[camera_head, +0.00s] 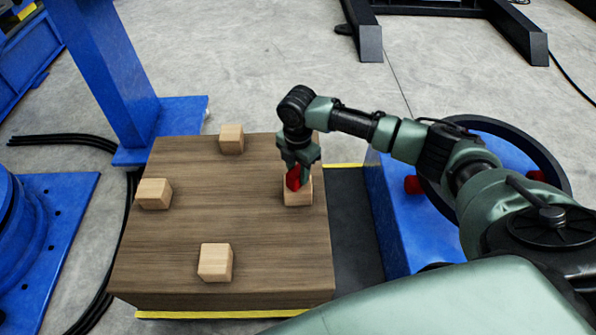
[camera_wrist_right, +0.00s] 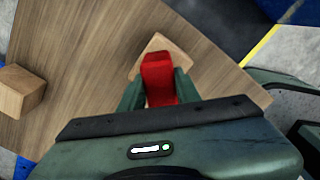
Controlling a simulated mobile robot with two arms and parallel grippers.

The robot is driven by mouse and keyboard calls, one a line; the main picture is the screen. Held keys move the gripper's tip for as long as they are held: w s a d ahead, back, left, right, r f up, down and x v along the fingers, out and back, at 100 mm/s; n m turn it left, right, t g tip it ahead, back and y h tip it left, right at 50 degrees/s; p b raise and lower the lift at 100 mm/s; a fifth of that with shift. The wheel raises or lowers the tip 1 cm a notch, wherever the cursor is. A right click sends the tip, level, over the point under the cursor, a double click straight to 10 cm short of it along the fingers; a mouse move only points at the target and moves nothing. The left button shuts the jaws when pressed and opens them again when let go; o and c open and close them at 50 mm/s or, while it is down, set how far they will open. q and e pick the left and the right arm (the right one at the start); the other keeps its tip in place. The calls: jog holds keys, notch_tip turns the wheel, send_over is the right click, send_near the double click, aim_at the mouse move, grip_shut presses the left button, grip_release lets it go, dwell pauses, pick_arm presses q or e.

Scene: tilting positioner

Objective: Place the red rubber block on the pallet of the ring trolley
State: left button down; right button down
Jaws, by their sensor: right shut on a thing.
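The red rubber block (camera_head: 293,181) is between the fingers of my right gripper (camera_head: 298,168), which is shut on it. The block is right at a pale wooden block (camera_head: 299,197) on the right side of the brown wooden table. In the right wrist view the red block (camera_wrist_right: 158,72) overlaps that wooden block (camera_wrist_right: 181,56); I cannot tell whether they touch. A blue unit with a black ring (camera_head: 555,165) and red pieces (camera_head: 412,185) stands at the right, partly hidden by my right arm. I cannot make out a pallet on it. My left gripper is not in view.
The brown table top (camera_head: 225,195) carries other pale wooden blocks at its back (camera_head: 231,139), left (camera_head: 154,193) and front (camera_head: 215,262). A blue post (camera_head: 108,75) rises behind its left corner. Black cables (camera_head: 65,140) lie at the left. The table's middle is clear.

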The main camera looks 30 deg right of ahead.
aim_at(298, 170)
jog(key=c, duration=1)
grip_release()
jog(key=shift+f, duration=0.1)
jog(key=shift+r, duration=0.35)
notch_tip(298, 170, up, 3)
jog(key=shift+f+p, duration=0.1)
jog(key=shift+p, duration=0.5)
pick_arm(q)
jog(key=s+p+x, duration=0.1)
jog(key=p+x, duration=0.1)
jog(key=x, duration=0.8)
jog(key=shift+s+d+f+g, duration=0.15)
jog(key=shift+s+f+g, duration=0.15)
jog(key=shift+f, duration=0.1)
pick_arm(e)
notch_tip(298, 170, up, 9)
jog(key=shift+f, duration=0.1)
